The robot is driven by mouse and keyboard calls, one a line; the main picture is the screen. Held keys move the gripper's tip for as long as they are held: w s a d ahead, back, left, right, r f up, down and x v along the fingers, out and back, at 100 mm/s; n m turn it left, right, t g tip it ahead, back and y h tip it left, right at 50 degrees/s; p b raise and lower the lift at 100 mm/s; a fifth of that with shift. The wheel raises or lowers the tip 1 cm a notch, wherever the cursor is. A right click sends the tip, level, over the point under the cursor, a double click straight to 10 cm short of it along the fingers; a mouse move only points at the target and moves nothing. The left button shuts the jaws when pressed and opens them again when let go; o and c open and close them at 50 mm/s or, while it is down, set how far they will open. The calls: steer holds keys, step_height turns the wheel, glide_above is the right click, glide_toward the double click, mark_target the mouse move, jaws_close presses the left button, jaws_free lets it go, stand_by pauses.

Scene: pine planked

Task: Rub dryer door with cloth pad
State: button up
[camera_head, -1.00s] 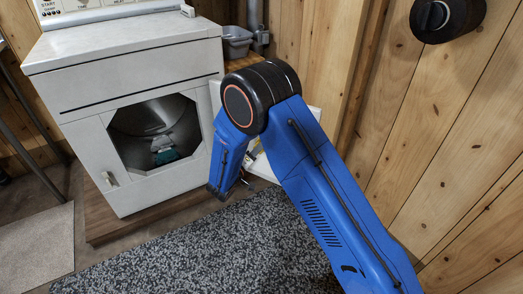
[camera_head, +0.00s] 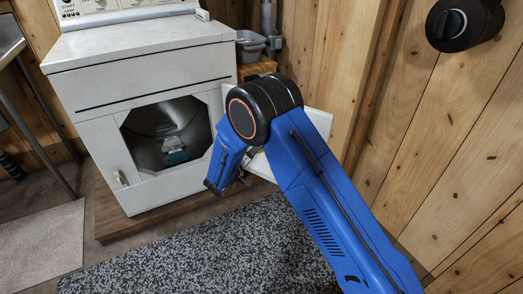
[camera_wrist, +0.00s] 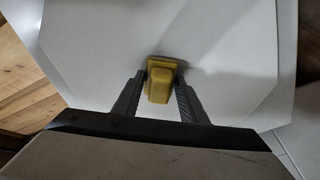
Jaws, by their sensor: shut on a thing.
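The white dryer (camera_head: 150,95) stands at the left in the head view, its drum opening uncovered. Its door (camera_head: 318,118) is swung open to the right, partly hidden behind my blue arm. In the wrist view the pale inner face of the door (camera_wrist: 110,60) fills most of the picture. My gripper (camera_wrist: 161,88) is shut on a yellow cloth pad (camera_wrist: 160,85). The pad is at the door face; I cannot tell for sure whether it touches.
A dark teal item (camera_head: 174,153) lies inside the drum. A grey tub (camera_head: 250,45) stands behind the dryer on a wooden surface. A speckled rug (camera_head: 190,255) covers the floor in front. A wood plank wall (camera_head: 440,150) closes off the right.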

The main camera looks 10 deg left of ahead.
steer(key=shift+w+a, duration=0.15)
steer(key=shift+a, duration=0.1)
steer(key=s+d, duration=0.5)
steer(key=d, duration=0.4)
steer(key=shift+d, duration=0.25)
stand_by(0.9)
steer(key=shift+v, duration=2.95)
steer(key=shift+v, duration=1.5)
